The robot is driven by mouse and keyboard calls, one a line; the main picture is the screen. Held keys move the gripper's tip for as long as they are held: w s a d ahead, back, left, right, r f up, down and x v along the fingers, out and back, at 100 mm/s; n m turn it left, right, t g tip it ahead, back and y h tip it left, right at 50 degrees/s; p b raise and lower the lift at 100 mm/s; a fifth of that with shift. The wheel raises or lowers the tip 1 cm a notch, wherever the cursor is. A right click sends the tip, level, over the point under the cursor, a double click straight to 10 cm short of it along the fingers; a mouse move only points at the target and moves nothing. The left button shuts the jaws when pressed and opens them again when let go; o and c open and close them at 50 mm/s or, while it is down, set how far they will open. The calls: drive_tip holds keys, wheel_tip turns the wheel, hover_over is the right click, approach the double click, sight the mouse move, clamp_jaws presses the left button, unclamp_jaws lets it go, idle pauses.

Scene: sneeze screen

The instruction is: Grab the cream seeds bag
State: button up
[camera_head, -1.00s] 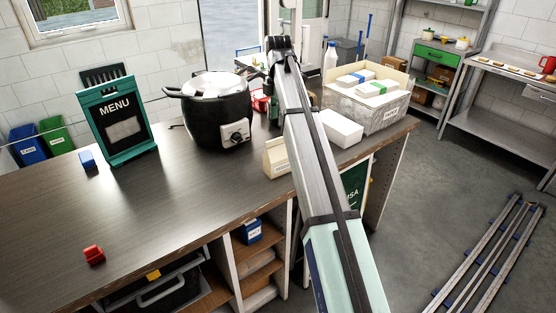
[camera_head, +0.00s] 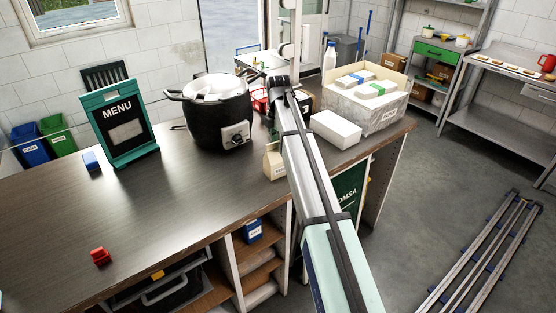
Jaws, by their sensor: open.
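The cream seeds bag (camera_head: 274,160) is a small cream, folded-top packet with a dark label. It stands upright near the counter's front edge, just left of my arm, which partly covers its right side. My arm reaches from the bottom right up to a dark joint above and behind the bag. I cannot make out my gripper's jaws. The far end of my arm is hidden behind the nearer link. Nothing is visibly touching the bag on its left side.
A black cooker (camera_head: 218,112) stands behind and left of the bag. A white box (camera_head: 336,129) and an open crate (camera_head: 378,119) are to its right. A menu stand (camera_head: 118,122) and a red item (camera_head: 100,256) are farther left. The counter's left half is mostly clear.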

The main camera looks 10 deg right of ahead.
drive_tip(key=shift+f, duration=0.1)
drive_tip(key=shift+c, duration=0.4)
clamp_jaws()
wheel_tip(320, 180, up, 20)
drive_tip(key=b, duration=0.1)
idle(0.3)
idle(0.4)
